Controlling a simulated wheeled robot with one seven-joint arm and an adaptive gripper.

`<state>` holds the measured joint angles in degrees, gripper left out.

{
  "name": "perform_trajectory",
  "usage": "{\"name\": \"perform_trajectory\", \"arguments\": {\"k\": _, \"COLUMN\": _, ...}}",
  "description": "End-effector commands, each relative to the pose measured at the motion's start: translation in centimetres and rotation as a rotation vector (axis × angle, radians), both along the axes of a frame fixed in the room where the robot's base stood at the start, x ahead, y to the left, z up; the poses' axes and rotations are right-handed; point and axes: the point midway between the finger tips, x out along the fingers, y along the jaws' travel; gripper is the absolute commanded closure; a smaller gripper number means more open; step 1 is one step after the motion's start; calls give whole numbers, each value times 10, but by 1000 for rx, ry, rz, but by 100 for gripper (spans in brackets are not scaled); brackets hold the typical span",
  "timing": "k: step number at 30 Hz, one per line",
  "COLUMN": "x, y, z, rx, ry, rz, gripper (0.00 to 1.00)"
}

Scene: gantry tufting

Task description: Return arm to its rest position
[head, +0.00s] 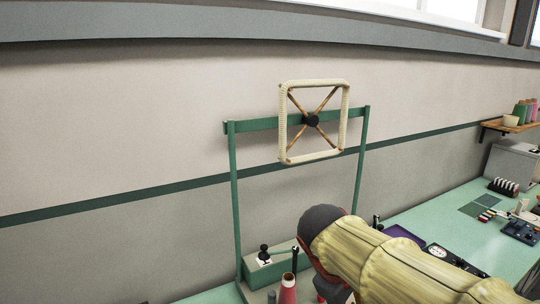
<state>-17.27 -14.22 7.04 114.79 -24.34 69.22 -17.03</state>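My arm, in a pale yellow ribbed sleeve, reaches in from the lower right of the head view and ends in a dark grey rounded joint. My gripper (334,290) is only partly in view below that joint, at the bottom edge. Its fingertips are hidden or cut off, so its opening and anything in it cannot be made out. Behind the arm stands a green gantry frame (233,180) with a square, cream-wrapped frame (283,125) on its crossbar. Wooden spokes cross to a black hub (311,120).
A red cone (287,290) stands just left of my gripper. A green box with a black knob (264,268) sits at the gantry's base. The green table (440,215) carries mats, a dial and small tools at right. A wall shelf (508,127) holds spools.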

Motion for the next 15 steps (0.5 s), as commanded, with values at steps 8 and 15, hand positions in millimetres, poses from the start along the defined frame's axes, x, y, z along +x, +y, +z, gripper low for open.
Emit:
{"name": "perform_trajectory", "arguments": {"k": 8, "x": -85, "y": -19, "z": -18, "rx": 324, "ry": -218, "rz": -336, "gripper": 67}}
{"name": "perform_trajectory", "arguments": {"k": 15, "x": -125, "y": -18, "z": -35, "rx": 525, "ry": -366, "rz": -554, "gripper": 67}}
